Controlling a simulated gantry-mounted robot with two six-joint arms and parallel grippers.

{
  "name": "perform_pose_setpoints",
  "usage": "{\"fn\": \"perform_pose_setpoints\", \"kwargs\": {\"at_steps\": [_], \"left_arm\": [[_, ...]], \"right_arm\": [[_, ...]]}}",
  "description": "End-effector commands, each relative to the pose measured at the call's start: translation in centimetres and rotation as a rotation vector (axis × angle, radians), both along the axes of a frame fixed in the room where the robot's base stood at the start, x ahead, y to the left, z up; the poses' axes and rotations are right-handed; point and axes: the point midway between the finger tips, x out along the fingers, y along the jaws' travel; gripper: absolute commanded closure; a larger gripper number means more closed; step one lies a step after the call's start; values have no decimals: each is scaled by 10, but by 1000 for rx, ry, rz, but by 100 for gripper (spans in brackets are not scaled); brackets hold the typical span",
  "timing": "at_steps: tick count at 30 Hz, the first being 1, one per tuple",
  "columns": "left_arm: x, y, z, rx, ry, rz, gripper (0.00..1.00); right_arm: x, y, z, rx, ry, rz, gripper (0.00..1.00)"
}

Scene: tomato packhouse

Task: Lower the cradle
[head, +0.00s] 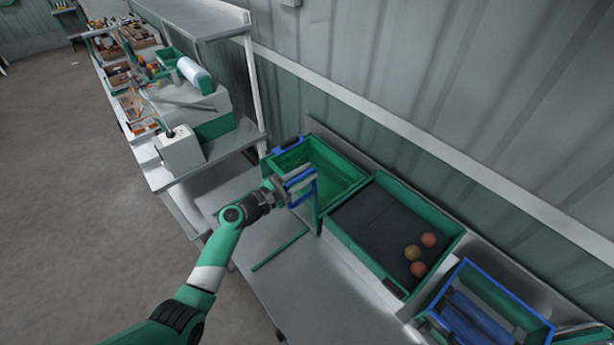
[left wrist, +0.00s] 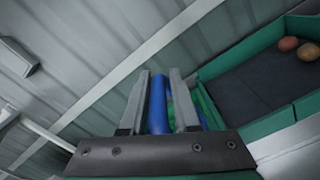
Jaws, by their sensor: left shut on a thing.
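The cradle (head: 337,174) looks like a green open box frame at the middle of the head view, with blue bars on its near side. My left gripper (head: 284,190) reaches it from the left and is shut on a blue bar (head: 303,184) of the cradle. In the left wrist view the blue bar (left wrist: 158,107) stands between the two grey fingers of my left gripper (left wrist: 157,82). The gripper and wrist hide part of the near side. My right gripper is not in view.
A green-rimmed tray (head: 345,232) with a dark lining holds 3 tomatoes, right of the cradle. A blue-framed bin (head: 513,296) stands farther right. A white box (head: 181,152) and a cluttered bench lie left. A corrugated wall (head: 440,80) closes the back. The near bench top (head: 300,288) is mostly clear.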

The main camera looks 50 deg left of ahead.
Motion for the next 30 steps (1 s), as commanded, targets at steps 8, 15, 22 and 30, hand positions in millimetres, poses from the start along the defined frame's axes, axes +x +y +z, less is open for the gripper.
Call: {"fn": "perform_pose_setpoints", "kwargs": {"at_steps": [8,15,22,30], "left_arm": [[-3,7,-11,3,18,21,100],[-2,7,-9,3,16,20,48],[-2,6,-7,3,12,18,48],[-41,9,-6,2,14,19,48]], "right_arm": [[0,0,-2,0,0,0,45],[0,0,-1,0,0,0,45],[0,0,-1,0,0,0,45],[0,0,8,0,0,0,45]]}}
